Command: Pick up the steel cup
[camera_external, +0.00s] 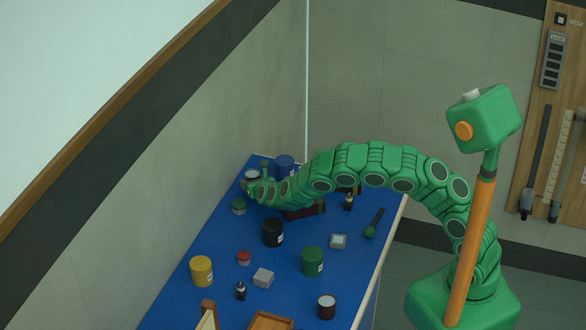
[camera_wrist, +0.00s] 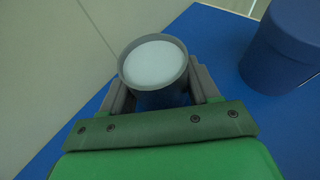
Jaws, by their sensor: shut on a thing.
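The steel cup (camera_wrist: 153,62) is a round vessel with a grey rim and a pale inside, seen from above in the wrist view. Its lower side looks dark blue. In the external view the cup (camera_external: 252,174) is small, at the far left end of the blue bench. My gripper (camera_wrist: 160,88) has a grey finger on each side of the cup and is shut on it. In the external view my gripper (camera_external: 250,186) is partly hidden by my arm. I cannot tell whether the cup touches the bench.
A blue canister (camera_external: 285,166) stands just right of the cup; it also shows in the wrist view (camera_wrist: 285,45). A green-lidded jar (camera_external: 239,207) is close in front. Black (camera_external: 273,233), yellow (camera_external: 201,271) and green (camera_external: 312,262) canisters stand nearer. A wall runs along the bench's left.

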